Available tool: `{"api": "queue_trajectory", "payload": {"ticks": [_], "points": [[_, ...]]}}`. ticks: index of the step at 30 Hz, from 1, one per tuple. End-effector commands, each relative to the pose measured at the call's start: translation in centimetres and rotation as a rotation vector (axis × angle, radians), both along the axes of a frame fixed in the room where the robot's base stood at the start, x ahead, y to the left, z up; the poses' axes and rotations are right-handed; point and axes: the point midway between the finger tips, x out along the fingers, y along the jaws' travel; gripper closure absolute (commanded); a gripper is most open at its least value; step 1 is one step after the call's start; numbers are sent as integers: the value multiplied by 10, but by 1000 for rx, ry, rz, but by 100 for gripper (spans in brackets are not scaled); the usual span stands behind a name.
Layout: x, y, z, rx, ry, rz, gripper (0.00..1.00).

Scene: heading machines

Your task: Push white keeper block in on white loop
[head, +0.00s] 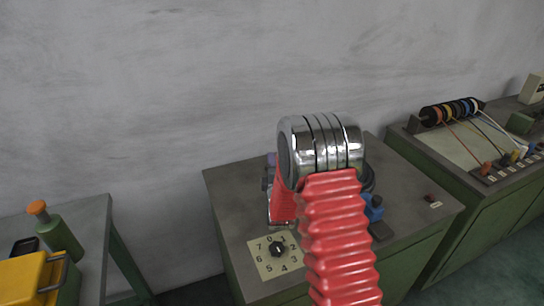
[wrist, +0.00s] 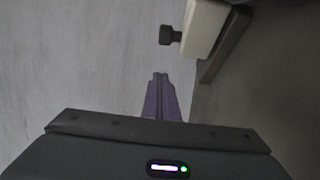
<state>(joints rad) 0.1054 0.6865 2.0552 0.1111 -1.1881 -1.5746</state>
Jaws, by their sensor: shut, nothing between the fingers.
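Coloured spools (head: 450,111) sit on a rack on the right bench in the head view, with a pale one at the right end. Thin wires run from them to small coloured blocks (head: 487,167) along the bench's front. My gripper (wrist: 160,78) shows in the wrist view as two purple fingers, shut together and empty. In the head view my arm hides most of the gripper.
The wrist view shows a cream block (wrist: 204,27) with a dark knob, right of and beyond the fingers. The middle bench (head: 408,180) carries a numbered dial (head: 277,249). A yellow case (head: 25,278) and green bottle (head: 62,238) stand at left. A grey wall is behind.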

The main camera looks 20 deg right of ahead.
Motion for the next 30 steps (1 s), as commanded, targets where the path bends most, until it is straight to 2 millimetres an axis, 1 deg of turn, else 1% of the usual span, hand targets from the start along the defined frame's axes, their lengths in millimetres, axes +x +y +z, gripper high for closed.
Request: {"api": "queue_trajectory", "payload": {"ticks": [1, 6, 12, 26, 30], "points": [[-8, 2, 0, 0, 0, 0, 100], [-31, 7, 0, 0, 0, 0, 100], [-47, 10, 0, 0, 0, -1, 100], [-49, 9, 0, 0, -1, -3, 100], [-49, 9, 3, 12, 2, -1, 100]]}}
